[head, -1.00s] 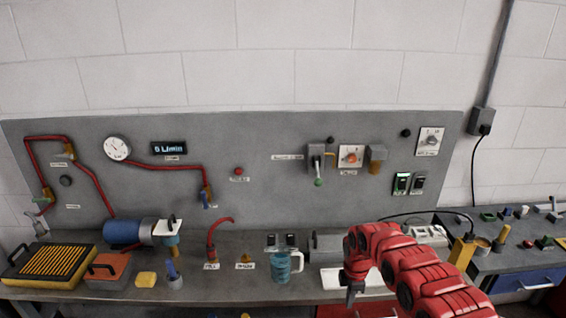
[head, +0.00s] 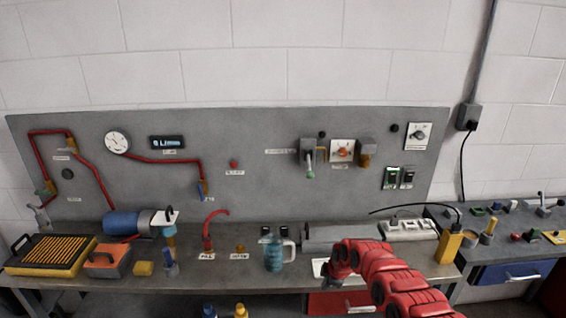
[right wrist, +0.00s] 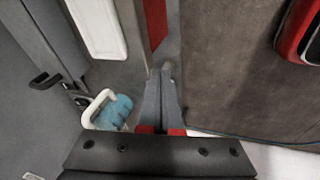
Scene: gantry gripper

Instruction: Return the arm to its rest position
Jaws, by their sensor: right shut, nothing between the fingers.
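My right arm, red, comes in from the lower right of the head view. Its gripper (head: 328,284) is low at the bench's front, to the right of the blue jug, and partly hidden by the arm. In the right wrist view the fingers (right wrist: 168,72) are together with nothing between them. The blue jug (head: 273,256) with a white handle stands upright on the bench. It also shows in the right wrist view (right wrist: 115,112), left of the fingers and apart from them. My left gripper is not in view.
The grey bench (head: 215,278) holds a pump with a blue motor (head: 122,224), a yellow-black grille (head: 48,255) and an orange box (head: 106,259). A grey panel (head: 260,140) with pipes, gauge and switches stands behind. A blue-drawer cabinet (head: 515,272) is at right.

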